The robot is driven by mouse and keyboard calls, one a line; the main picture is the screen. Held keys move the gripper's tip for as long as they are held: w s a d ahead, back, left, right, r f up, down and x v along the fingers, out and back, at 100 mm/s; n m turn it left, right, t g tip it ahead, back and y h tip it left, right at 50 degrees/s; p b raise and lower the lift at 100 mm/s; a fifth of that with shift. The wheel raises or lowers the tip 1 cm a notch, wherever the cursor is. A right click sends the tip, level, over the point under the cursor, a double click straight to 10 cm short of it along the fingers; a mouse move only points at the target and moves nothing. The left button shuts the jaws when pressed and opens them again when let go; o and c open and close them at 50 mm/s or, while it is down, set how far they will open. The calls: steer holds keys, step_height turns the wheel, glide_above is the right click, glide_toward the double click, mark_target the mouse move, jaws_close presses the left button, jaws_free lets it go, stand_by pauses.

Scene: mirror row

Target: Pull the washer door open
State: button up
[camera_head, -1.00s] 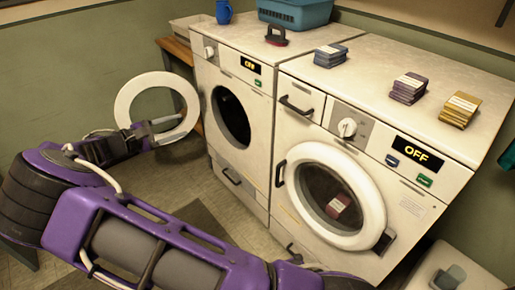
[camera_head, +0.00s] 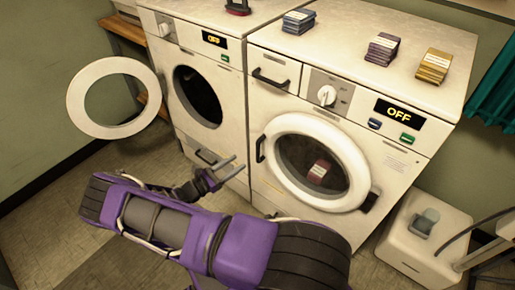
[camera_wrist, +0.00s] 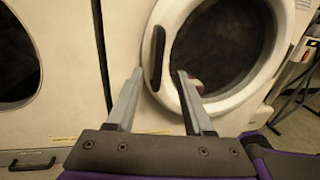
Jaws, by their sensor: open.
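The right machine (camera_head: 290,105) has a round white door (camera_head: 275,130) with dark glass, closed against its front. A dark handle (camera_head: 260,149) is on the door's left rim. The left machine (camera_head: 200,60) has its white ring door (camera_head: 83,88) swung wide open to the left. My gripper (camera_head: 238,163) is open and empty in front of the machines, left of and a little below the right door's handle. In the wrist view the handle (camera_wrist: 158,50) appears just beyond and between the spread fingertips. No contact is visible. A reddish packet (camera_head: 319,171) shows behind the right door's glass.
Blue (camera_head: 299,20), purple (camera_head: 382,48) and yellow (camera_head: 433,65) stacks sit on the right machine's top. A white box (camera_head: 418,240) stands on the floor at right. A drawer handle (camera_wrist: 32,160) is low at left in the wrist view.

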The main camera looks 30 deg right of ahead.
mark_target(258, 149)
steer(key=d, duration=0.3)
steer(key=w+d, duration=0.1)
steer(key=d, duration=0.7)
steer(key=shift+w, duration=0.35)
jaws_close()
stand_by(0.7)
